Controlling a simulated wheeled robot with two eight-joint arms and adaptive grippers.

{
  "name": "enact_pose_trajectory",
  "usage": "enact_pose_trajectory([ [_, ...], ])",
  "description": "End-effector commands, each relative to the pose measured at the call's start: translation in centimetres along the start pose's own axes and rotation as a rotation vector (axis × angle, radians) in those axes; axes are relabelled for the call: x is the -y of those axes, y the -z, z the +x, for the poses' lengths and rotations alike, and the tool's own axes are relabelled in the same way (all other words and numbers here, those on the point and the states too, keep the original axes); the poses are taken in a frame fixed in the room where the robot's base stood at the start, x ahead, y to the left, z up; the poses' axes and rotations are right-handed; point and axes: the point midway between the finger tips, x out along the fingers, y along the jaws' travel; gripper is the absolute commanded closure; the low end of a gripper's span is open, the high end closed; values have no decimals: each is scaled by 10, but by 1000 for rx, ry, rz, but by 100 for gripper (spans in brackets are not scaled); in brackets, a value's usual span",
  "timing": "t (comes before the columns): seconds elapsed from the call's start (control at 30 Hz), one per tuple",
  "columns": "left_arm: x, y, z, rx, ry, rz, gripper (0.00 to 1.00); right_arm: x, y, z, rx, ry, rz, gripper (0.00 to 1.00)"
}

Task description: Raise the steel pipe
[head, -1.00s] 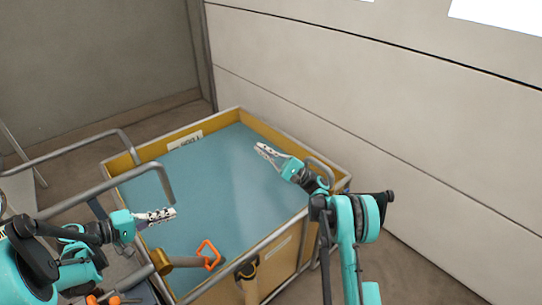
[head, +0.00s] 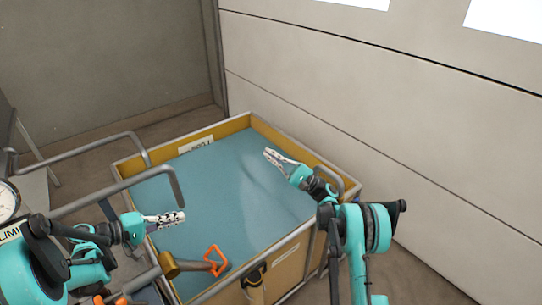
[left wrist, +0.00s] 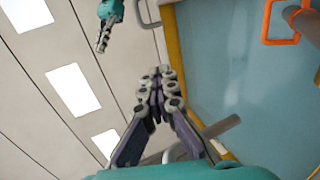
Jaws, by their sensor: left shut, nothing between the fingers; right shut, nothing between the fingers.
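Grey steel pipe (head: 95,202) forms a bent bar at the cart's left side, with its end turned down over the blue bed. A second grey bent bar (head: 80,152) runs behind it. I cannot tell which one the task means. My left gripper (head: 180,217) is shut and empty, just in front of the nearer bar's down-turned end and apart from it in the picture. It also shows shut in the left wrist view (left wrist: 158,78). My right gripper (head: 270,155) is shut and empty above the far right part of the bed.
The yellow-walled cart (head: 196,200) has a blue bed. A round gauge (head: 8,203) shows at far left. A pale panelled wall (head: 420,110) stands behind the cart.

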Motion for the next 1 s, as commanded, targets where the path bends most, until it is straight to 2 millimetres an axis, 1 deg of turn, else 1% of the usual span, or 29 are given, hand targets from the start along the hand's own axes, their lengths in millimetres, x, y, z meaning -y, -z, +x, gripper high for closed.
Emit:
enact_pose_trajectory([
  [0.67, 0, 0, 0, 0, 0, 0, 100, 0, 0, 0, 0, 0, 0, 100],
  [0.8, 0, 0, 0, 0, 0, 0, 67, 0, 0, 0, 0, 0, 0, 100],
  [1.0, 0, 0, 0, 0, 0, 0, 67, 0, 0, 0, 0, 0, 0, 100],
])
